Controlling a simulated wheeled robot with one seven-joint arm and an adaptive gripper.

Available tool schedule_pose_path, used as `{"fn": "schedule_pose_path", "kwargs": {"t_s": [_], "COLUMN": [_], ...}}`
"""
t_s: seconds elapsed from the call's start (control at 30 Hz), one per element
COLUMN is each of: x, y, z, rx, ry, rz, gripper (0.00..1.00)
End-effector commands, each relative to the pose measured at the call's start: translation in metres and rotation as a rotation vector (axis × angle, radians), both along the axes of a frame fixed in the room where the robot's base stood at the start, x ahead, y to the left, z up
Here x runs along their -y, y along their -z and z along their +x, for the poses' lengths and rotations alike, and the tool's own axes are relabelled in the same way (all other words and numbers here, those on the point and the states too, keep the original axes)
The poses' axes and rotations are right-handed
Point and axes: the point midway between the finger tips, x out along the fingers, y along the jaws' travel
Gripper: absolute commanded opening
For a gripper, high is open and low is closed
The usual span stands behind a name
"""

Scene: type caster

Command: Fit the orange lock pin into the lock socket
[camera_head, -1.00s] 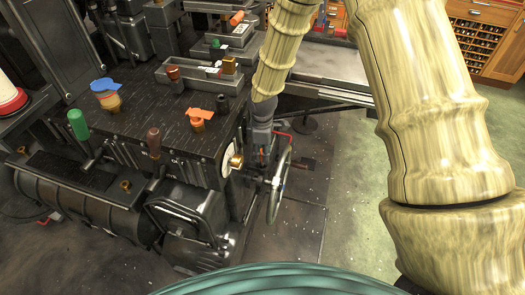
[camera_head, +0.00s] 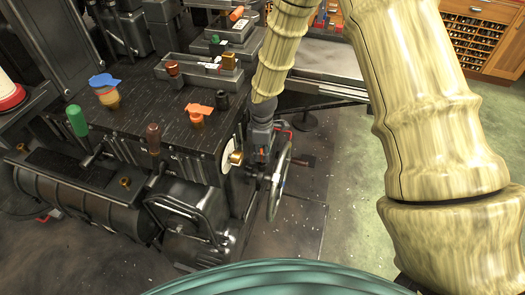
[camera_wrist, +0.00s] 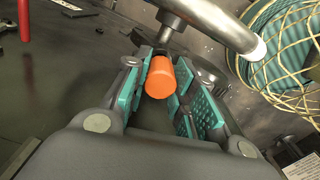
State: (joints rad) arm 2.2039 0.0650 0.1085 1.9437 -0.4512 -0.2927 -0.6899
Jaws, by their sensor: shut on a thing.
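My gripper (camera_head: 260,150) is low beside the right side of the dark machine, between the brass knob and the handwheel. In the wrist view my gripper (camera_wrist: 165,90) has its teal pads shut on the orange lock pin (camera_wrist: 160,78), a short orange cylinder with its round end toward the camera. A grey metal shaft (camera_wrist: 172,35) stands just beyond the pin; I cannot tell whether they touch. In the head view only a small bit of orange shows at the gripper. I cannot make out the lock socket in either view.
A handwheel (camera_head: 279,184) stands just right of my gripper, and a brass knob (camera_head: 236,158) just left. A metal bar with a pale tip (camera_wrist: 225,25) crosses above the pin in the wrist view. Orange (camera_head: 199,110) and blue (camera_head: 103,82) topped parts stand on the machine top.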

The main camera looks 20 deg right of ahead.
Motion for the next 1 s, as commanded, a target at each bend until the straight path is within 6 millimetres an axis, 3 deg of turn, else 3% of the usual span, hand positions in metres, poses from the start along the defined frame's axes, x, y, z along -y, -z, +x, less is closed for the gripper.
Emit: {"fn": "schedule_pose_path", "kwargs": {"t_s": [0.23, 0.27, 0.4, 0.77, 1.0], "x": [0.0, 0.0, 0.0, 0.0, 0.0], "y": [0.005, 0.005, 0.005, 0.002, -0.025], "z": [0.0, 0.0, 0.0, 0.0, 0.001], "rx": [0.0, 0.0, 0.0, 0.001, 0.003], "ry": [0.0, 0.0, 0.0, 0.0, -0.001], "rz": [0.0, 0.0, 0.0, 0.0, 0.001], "gripper": [0.02, 0.29, 0.51, 0.51, 0.51]}}
